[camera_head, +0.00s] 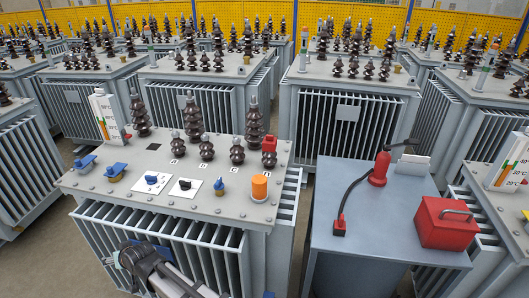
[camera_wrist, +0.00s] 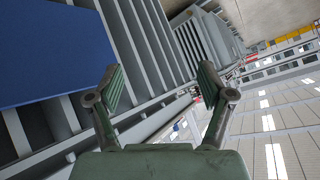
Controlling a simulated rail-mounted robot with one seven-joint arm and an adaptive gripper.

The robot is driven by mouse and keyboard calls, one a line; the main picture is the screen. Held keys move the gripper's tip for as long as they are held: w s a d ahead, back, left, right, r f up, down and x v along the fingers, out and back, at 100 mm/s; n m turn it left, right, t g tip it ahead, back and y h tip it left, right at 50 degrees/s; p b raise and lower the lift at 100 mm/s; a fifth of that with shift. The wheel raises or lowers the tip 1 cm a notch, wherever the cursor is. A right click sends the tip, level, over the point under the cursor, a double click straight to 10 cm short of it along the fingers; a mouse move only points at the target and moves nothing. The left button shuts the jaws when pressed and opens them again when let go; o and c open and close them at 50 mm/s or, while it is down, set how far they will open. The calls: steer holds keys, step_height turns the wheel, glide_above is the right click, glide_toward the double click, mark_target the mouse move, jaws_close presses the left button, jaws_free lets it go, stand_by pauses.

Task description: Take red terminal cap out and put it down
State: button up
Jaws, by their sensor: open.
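The red terminal cap (camera_head: 269,144) sits on top of a small brown bushing (camera_head: 269,160) at the right end of the near transformer's grey lid (camera_head: 105,184). Several other small bushings beside it are bare. My gripper (camera_wrist: 160,78) is open and empty in the wrist view, its two fingers spread apart. In the head view my arm shows low at the front left, below the lid edge and well away from the cap. The cap is not visible in the wrist view.
An orange cylinder (camera_head: 259,187), blue valves (camera_head: 117,170) and dial plates stand on the lid. Tall bushings (camera_head: 254,125) rise behind. A grey-blue table (camera_head: 345,240) at right holds a red box (camera_head: 444,222) and a red tool (camera_head: 379,169) with a black cable; its middle is partly clear.

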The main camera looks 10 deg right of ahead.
steer(key=w+r+m, duration=0.2)
steer(key=w+r, duration=1.1)
steer(key=r, duration=0.4)
steer(key=w+d+r+m+h, duration=0.2)
steer(key=w+d+r, duration=0.8)
steer(key=r, duration=0.3)
step_height(320, 180, up, 10)
steer(key=m+g+h+p, duration=0.5)
steer(key=g+h+p, duration=0.15)
steer(key=p, duration=0.25)
glide_above(270, 140)
steer(key=shift+y, duration=0.35)
steer(key=f+p, duration=0.1)
steer(key=f, duration=0.3)
steer(key=f+p, duration=0.1)
steer(key=f, duration=0.2)
steer(key=w+f+p, duration=0.1)
steer(key=f, duration=0.3)
steer(key=shift+f+p, duration=0.3)
steer(key=shift+f, duration=0.05)
steer(key=shift+s+f+p, duration=0.2)
steer(key=shift+f+p, duration=0.4)
steer(key=shift+f, duration=0.15)
steer(key=shift+f+p, duration=0.6)
steer(key=shift+f, duration=1.3)
steer(key=c, duration=1.1)
